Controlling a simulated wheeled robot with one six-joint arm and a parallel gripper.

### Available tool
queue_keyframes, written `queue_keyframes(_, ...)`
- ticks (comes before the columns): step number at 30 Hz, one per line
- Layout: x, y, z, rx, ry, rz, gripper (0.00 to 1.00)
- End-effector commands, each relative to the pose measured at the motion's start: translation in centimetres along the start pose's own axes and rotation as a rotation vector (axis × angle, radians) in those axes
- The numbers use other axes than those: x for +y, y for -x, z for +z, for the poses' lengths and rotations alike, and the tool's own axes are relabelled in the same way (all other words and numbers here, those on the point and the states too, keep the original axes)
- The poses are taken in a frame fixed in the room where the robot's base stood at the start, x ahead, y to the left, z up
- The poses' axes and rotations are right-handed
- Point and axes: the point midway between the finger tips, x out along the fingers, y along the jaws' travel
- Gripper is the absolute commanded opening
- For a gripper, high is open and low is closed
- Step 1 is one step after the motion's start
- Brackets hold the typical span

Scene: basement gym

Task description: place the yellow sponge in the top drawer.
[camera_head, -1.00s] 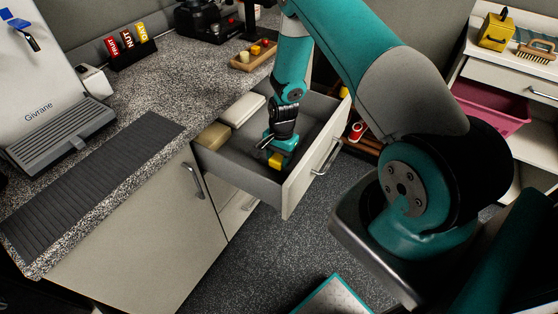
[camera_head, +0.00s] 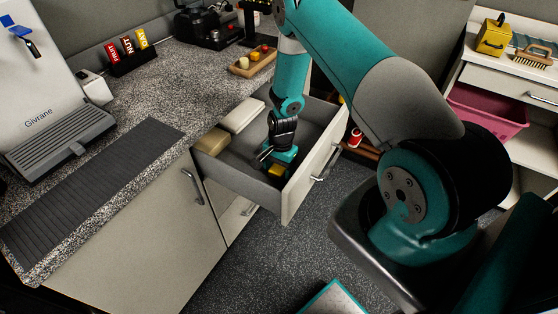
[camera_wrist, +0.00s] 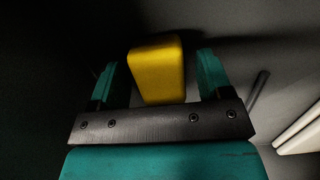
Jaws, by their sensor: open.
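The yellow sponge (camera_head: 276,171) is inside the open top drawer (camera_head: 312,172), near the drawer's front panel. In the wrist view the sponge (camera_wrist: 156,70) lies between the two teal fingers, with a visible gap on each side. My gripper (camera_wrist: 158,82) is open and points down into the drawer. In the head view my gripper (camera_head: 277,163) is low in the drawer, over and around the sponge, and hides part of it. I cannot clearly see the sponge's contact with the drawer floor.
A tan block (camera_head: 210,141) and a white box (camera_head: 243,114) are in the drawer's left part. The speckled counter (camera_head: 160,90) holds a dark ribbed mat (camera_head: 95,185) and a wooden tray (camera_head: 252,66). A pink bin (camera_head: 487,110) stands in shelving at right.

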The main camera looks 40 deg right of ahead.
Motion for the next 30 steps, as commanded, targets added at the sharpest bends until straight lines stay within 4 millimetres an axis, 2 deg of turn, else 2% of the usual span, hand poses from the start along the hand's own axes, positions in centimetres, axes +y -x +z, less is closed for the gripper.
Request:
queue_keyframes(5, -0.1, 2.5, -0.1, 0.003, 0.0, -0.004, 0.72)
queue_keyframes(15, -0.1, 9.7, -0.1, 0.003, 0.0, -0.004, 0.72)
queue_keyframes(20, 0.0, 11.6, 0.0, 0.001, 0.0, -0.002, 0.72)
queue_keyframes(23, -0.4, 13.0, 0.7, 0.0, 0.033, -0.009, 0.72)
queue_keyframes(26, -1.4, 16.0, 3.2, -0.007, 0.159, -0.033, 0.72)
queue_keyframes(29, -2.2, 20.8, 8.1, -0.018, 0.387, -0.075, 0.72)
queue_keyframes(30, -2.2, 22.8, 10.5, -0.024, 0.499, -0.092, 0.72)
